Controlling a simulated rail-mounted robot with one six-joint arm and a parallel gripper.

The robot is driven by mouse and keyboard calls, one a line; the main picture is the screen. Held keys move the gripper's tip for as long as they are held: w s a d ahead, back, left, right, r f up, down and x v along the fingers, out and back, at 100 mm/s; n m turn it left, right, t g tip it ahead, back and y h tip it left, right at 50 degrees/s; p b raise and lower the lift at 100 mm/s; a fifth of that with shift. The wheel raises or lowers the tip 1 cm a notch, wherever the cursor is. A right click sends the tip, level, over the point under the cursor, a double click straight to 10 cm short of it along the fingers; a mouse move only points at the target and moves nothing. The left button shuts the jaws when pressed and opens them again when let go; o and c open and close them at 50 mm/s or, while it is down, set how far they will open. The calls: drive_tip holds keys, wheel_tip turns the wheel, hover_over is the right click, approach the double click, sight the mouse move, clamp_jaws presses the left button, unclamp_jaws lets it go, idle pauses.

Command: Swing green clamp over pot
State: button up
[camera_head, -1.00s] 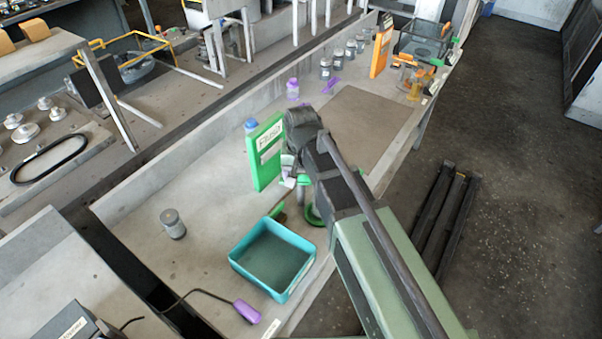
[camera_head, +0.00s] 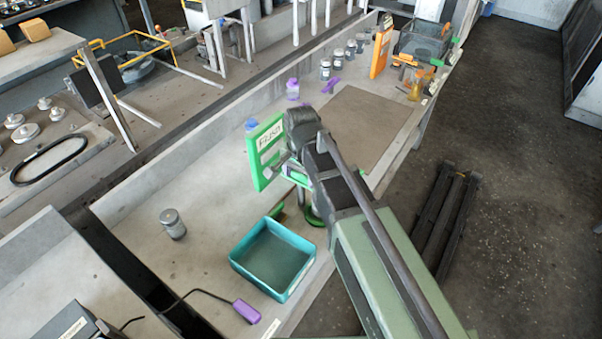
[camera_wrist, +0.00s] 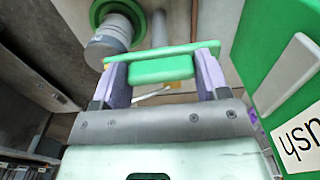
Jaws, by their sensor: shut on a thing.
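My gripper (camera_wrist: 160,78) is shut on the green clamp (camera_wrist: 160,68), a flat green bar with a thicker block between the two pale purple fingers. In the head view the clamp (camera_head: 295,175) shows just left of my wrist, partly hidden by it. In the head view my arm hides most of the pot, and part of the green ring (camera_head: 313,215) shows.
A green panel labelled "Push" (camera_head: 265,150) stands close beside my gripper and fills the right of the wrist view (camera_wrist: 285,75). A teal tray (camera_head: 240,264) sits in front. A grey jar (camera_head: 172,224) stands to the left. The bench between jar and panel is clear.

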drive_tip(key=o, duration=0.9)
drive_tip(key=shift+o, duration=0.2)
wheel_tip(320, 180, up, 11)
drive_tip(key=p, duration=1.1)
drive_tip(key=shift+f, duration=0.1)
